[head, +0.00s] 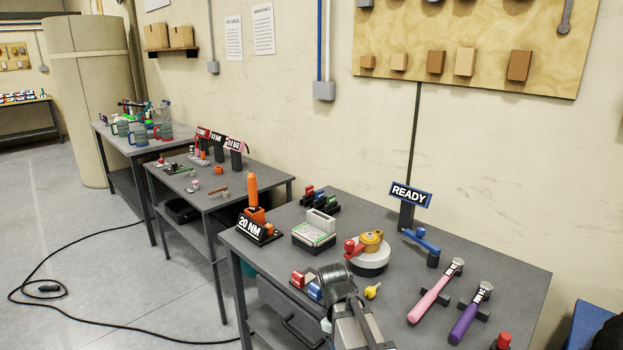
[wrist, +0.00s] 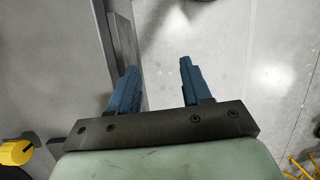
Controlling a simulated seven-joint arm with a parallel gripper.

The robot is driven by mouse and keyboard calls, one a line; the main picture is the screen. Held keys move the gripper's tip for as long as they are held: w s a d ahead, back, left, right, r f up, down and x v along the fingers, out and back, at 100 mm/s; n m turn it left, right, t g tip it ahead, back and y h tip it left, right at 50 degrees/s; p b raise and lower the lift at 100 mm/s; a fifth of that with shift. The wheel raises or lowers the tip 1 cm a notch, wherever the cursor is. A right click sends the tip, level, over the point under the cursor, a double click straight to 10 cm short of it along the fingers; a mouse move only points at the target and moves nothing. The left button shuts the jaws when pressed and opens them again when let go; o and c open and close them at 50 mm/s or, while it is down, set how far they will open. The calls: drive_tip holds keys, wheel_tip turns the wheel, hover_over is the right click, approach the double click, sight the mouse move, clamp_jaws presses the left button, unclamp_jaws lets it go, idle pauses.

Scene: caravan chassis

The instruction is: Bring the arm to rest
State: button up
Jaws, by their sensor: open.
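My gripper (wrist: 158,68) shows in the wrist view with its two blue fingers apart and nothing between them. It hangs over the edge of a grey bench, with pale floor between and to the right of the fingers. In the head view my arm rises from the bottom centre at the front edge of the nearest bench (head: 400,278). The fingers cannot be made out clearly there. The task names no other object.
The bench holds an orange-handled tool in a "20 NM" stand (head: 256,222), a white-based yellow fixture (head: 369,260), a "READY" sign (head: 410,195), and pink (head: 430,304) and purple (head: 466,322) handled tools. A black cable (head: 100,320) lies on the open floor at left.

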drive_tip(key=s+d+f+m+g, duration=0.15)
drive_tip(key=s+f, duration=0.25)
drive_tip(key=f, duration=0.4)
drive_tip(key=s+d+f+m+y, duration=0.1)
drive_tip(key=s+f+m, duration=0.15)
drive_tip(key=f, duration=0.55)
drive_tip(key=s+d+f+m, duration=0.1)
drive_tip(key=s+d+f, duration=0.1)
drive_tip(key=s+f, duration=0.45)
drive_tip(key=s+d+f+m+g, duration=0.1)
drive_tip(key=s+d+f+m, duration=0.1)
drive_tip(key=s+f, duration=0.6)
drive_tip(key=s+d+f+m+g+y, duration=0.1)
drive_tip(key=s+d+f+m, duration=0.1)
drive_tip(key=s+f, duration=0.6)
drive_tip(key=s, duration=0.3)
drive_tip(key=shift+f+m, duration=0.15)
drive_tip(key=shift+m, duration=0.25)
